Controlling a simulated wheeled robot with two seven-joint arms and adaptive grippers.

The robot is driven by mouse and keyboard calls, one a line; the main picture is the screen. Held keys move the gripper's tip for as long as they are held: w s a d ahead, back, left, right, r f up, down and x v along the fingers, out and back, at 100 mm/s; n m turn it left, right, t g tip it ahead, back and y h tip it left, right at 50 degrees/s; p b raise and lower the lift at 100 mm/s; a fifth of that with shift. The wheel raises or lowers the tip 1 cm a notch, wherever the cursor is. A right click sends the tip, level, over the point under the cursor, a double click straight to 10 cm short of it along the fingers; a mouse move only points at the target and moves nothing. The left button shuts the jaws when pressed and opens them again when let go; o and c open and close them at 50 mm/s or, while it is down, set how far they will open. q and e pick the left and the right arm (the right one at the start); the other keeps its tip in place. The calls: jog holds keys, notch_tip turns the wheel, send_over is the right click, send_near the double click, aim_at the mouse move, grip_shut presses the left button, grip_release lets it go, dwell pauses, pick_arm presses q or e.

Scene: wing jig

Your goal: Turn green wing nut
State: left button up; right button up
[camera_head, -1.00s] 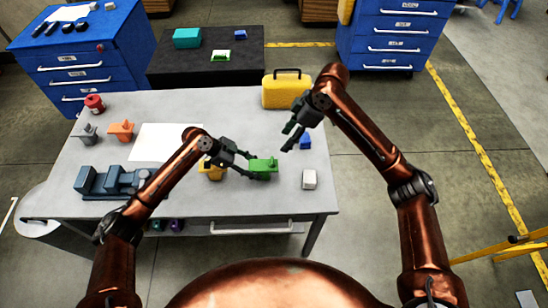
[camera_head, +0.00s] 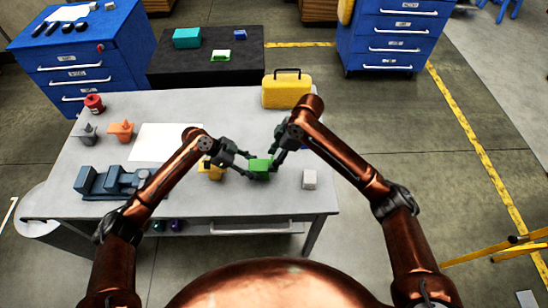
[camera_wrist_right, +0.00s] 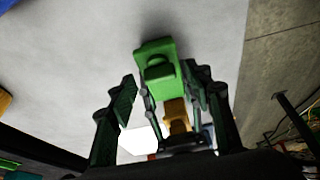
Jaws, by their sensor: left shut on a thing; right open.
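The green block (camera_head: 260,169) is near the front middle of the table, with my left gripper (camera_head: 250,168) shut on it from the left. The green wing nut (camera_wrist_right: 158,68) shows as a raised part on the block in the right wrist view; in the head view it is too small or hidden to make out. My right gripper (camera_head: 275,162) is open at the block's right side. In the right wrist view its fingers (camera_wrist_right: 168,105) are spread, with the block ahead between and beyond them. Contact with the nut cannot be told.
A white block (camera_head: 309,179) stands to the right, with a blue block partly hidden behind my right arm. A yellow case (camera_head: 287,90) stands at the back. A blue-grey vise (camera_head: 112,182) is at left; the white sheet (camera_head: 165,142) is clear.

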pick_arm(q)
jog(key=shift+r, duration=0.1)
pick_arm(e)
jog(key=c, duration=1.1)
jog(key=shift+c, duration=0.2)
jog(key=m+t, duration=0.1)
jog(key=m, duration=0.3)
jog(key=shift+s+f+m+t, duration=0.1)
jog(key=shift+s+m+t, duration=0.05)
jog(key=shift+m+t, duration=0.2)
jog(key=m+t+h, duration=0.1)
jog(key=m, duration=0.3)
jog(key=shift+a+m, duration=0.15)
jog(key=shift+m, duration=0.1)
jog(key=m+h, duration=0.1)
jog(key=m, duration=0.1)
jog(key=m+t+h, duration=0.1)
jog(key=m, duration=0.2)
jog(key=shift+s+a, duration=0.15)
jog(key=shift+m+t+h, duration=0.25)
jog(key=shift+m+h, duration=0.55)
jog(key=shift+m, duration=1.1)
